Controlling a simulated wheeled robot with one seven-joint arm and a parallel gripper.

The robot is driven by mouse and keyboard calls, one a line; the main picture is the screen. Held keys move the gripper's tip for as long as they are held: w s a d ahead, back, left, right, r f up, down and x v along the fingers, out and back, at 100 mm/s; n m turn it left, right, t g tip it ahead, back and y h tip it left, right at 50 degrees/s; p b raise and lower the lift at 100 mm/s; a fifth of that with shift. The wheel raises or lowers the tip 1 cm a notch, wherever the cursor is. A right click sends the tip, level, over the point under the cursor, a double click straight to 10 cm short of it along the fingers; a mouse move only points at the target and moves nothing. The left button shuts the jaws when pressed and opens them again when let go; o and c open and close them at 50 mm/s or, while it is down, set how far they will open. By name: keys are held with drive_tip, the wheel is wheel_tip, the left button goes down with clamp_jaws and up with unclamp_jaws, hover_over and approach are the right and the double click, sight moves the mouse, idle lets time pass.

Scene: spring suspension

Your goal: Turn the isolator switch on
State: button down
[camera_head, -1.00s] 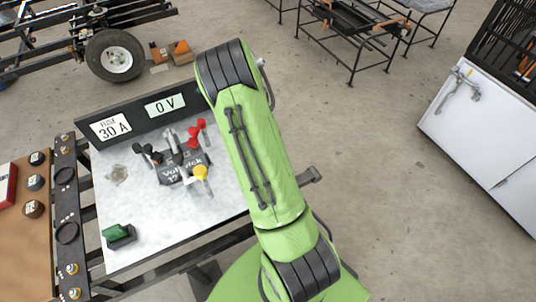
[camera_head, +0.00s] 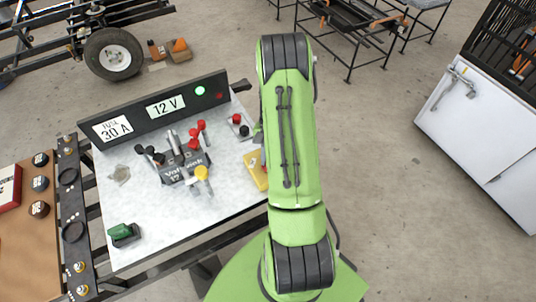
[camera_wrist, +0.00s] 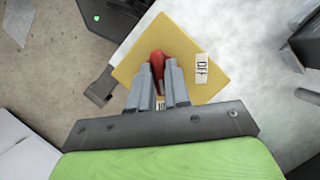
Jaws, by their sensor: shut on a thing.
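The isolator switch is a yellow plate (camera_wrist: 205,62) with a red handle (camera_wrist: 157,62). In the wrist view my gripper (camera_wrist: 164,72) is over the plate, its two grey fingers shut on the red handle. A small white label (camera_wrist: 202,68) with dark letters, seemingly OFF, sits right of the handle. In the head view the yellow plate (camera_head: 254,170) shows at the right edge of the white board, partly behind my arm. The fingers are hidden there. The black display panel (camera_head: 152,116) reads 30 A and 12 V, with a green light (camera_head: 200,91) lit.
The battery (camera_head: 184,172) with red and black clamps and a yellow cap stands mid-board. A green part (camera_head: 122,231) sits at the board's front left. A small box with red and black posts (camera_head: 239,125) stands near the switch.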

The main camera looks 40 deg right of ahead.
drive_tip(key=shift+m+t, duration=0.3)
drive_tip(key=shift+m, duration=0.3)
drive_tip(key=shift+d, duration=0.1)
drive_tip(key=c, duration=1.1)
unclamp_jaws()
drive_tip(key=p+v, duration=0.5)
drive_tip(key=v, duration=1)
drive_tip(key=shift+d+r, duration=0.15)
drive_tip(key=shift+r, duration=0.2)
